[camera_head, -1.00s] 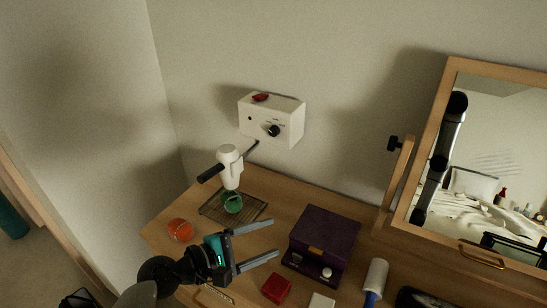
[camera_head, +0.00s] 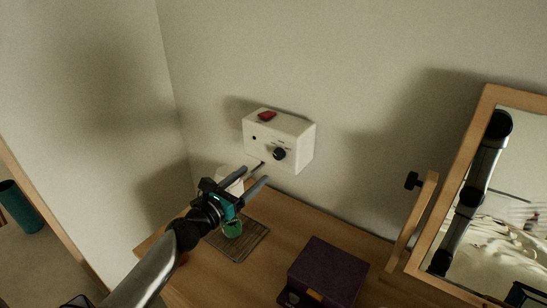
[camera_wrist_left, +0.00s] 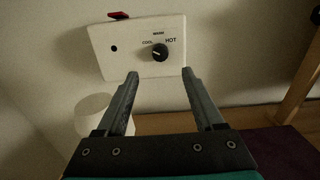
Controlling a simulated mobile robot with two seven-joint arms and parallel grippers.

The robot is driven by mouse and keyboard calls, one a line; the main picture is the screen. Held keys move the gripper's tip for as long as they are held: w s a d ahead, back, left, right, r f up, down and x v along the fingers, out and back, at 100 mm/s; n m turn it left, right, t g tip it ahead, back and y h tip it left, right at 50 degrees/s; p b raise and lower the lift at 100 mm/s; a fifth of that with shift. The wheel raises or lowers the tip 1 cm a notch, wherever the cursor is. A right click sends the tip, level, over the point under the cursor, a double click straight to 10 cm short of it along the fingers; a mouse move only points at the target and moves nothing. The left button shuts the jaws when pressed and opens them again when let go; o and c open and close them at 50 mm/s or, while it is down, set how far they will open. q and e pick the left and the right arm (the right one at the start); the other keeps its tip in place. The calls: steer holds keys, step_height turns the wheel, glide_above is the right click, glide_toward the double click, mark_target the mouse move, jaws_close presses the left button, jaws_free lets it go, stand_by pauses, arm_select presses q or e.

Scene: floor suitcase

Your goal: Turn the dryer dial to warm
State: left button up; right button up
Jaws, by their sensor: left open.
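The dryer's white wall box (camera_head: 291,134) has a round black dial (camera_head: 279,154) on its front. In the left wrist view the dial (camera_wrist_left: 160,53) sits amid the labels COOL, a small one above that is hard to read, and HOT. A pale mark on the dial seems to lie toward the COOL side. My left gripper (camera_head: 256,174) is open and empty, below and in front of the box. In its wrist view the dial shows just beyond and between the two fingertips, apart from them. My right gripper is not in view.
The white dryer body (camera_wrist_left: 93,112) hangs below the box, partly hidden by my left gripper in the head view. A purple box (camera_head: 325,272) and a wood-framed mirror (camera_head: 452,165) stand to the right.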

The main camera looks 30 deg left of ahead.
mark_target(277, 155)
arm_select(q)
steer(key=w, duration=0.3)
steer(key=w+d, duration=0.1)
steer(key=w, duration=0.3)
steer(key=w+b, duration=0.1)
steer(key=w, duration=0.2)
steer(key=shift+w+d, duration=0.15)
steer(key=shift+d, duration=0.1)
steer(key=shift+c, duration=0.3)
jaws_close()
